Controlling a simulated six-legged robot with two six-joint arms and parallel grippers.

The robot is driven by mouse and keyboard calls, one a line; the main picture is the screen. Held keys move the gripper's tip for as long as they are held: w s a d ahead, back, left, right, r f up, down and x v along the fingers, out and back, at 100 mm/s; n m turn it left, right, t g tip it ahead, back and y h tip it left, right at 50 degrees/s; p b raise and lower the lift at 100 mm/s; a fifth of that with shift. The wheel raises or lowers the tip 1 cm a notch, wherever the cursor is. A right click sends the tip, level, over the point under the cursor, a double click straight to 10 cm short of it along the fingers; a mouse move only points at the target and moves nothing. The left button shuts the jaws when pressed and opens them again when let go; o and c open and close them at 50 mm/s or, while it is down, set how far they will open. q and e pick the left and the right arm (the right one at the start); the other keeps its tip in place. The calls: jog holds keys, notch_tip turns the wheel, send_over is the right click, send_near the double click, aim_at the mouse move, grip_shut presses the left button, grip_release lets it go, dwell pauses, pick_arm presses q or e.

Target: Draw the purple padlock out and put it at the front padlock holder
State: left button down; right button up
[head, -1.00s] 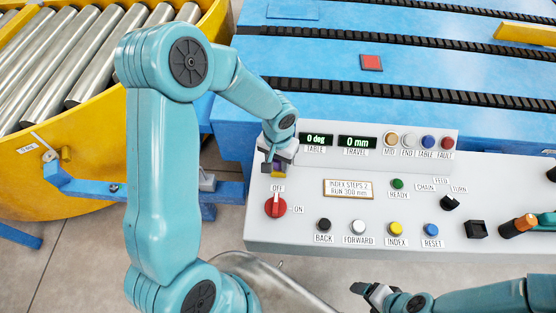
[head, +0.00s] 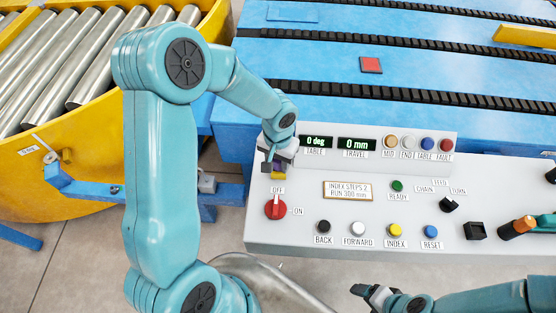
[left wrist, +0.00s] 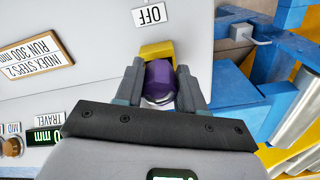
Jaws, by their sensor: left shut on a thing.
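The purple padlock (left wrist: 159,80) is between the two fingers of my left gripper (left wrist: 160,92) in the left wrist view. The gripper is shut on it. A yellow piece (left wrist: 156,50) sits right by the padlock; I cannot tell how the two join. In the head view my left gripper (head: 277,160) is at the left end of the grey console, above the OFF label, and mostly hides the padlock. My right gripper (head: 372,294) is low in the head view, in front of the console; its fingers are too small to judge. I cannot tell for sure which part is the front padlock holder.
The grey console (head: 300,238) carries a red rotary switch (head: 275,207), several buttons and two displays. A black block (head: 475,230) and a smaller black part (head: 449,204) are at its right. A blue conveyor table (head: 320,65) lies behind, a yellow roller conveyor (head: 60,180) at left.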

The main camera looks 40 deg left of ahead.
pick_arm(q)
jog(key=shift+r+p, duration=1.3)
jog(key=shift+r, duration=0.9)
jog(key=shift+s, duration=0.1)
